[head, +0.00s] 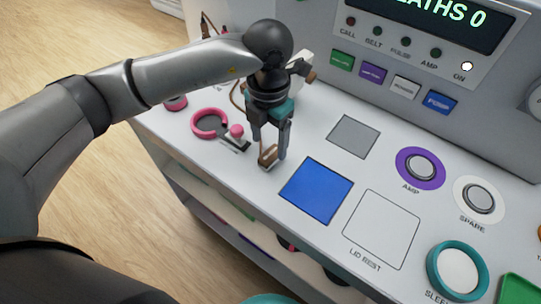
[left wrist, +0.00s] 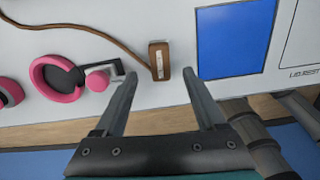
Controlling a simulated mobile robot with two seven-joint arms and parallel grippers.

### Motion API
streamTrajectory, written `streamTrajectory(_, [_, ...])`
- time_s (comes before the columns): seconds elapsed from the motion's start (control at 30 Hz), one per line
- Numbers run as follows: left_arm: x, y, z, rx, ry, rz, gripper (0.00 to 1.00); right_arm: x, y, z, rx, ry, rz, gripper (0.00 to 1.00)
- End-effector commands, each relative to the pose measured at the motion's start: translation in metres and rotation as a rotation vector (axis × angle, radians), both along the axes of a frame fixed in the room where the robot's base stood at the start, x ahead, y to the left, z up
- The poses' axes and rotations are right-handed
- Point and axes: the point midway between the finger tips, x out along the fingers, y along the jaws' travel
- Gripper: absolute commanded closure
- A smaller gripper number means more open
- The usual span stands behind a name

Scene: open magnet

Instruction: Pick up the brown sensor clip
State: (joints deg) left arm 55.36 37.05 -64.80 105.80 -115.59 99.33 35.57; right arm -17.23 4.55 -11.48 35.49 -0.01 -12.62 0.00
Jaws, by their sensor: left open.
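The brown sensor clip (head: 268,156) stands on the white counter, left of the blue square, with a brown cable running from it. It also shows in the left wrist view (left wrist: 159,61), just beyond and between the fingertips. My left gripper (head: 271,148) points down at the clip in the head view. Its two fingers are apart, and in the left wrist view (left wrist: 170,88) nothing sits between them. I cannot tell whether a finger touches the clip. My right gripper is not in view.
A pink ring (head: 209,124) and a pink ball-topped lever (head: 237,131) stand left of the clip. The blue square (head: 316,190) and the lid rest (head: 381,228) lie to its right. A console with buttons (head: 440,103) rises behind. The counter's front edge is close.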

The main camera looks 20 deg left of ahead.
Motion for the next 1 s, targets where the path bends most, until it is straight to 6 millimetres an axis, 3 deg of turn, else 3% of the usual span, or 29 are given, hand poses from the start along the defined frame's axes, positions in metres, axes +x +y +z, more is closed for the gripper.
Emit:
streamTrajectory(0.23, [0.003,-0.002,-0.038,0.001,0.003,0.000,0.28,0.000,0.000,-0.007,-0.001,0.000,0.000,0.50])
streamTrajectory(0.5, [0.003,-0.002,-0.041,-0.001,0.000,0.000,0.29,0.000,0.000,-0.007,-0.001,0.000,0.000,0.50])
streamTrajectory(1.0, [0.003,-0.002,-0.041,0.000,0.000,0.000,0.85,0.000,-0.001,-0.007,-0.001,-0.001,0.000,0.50])
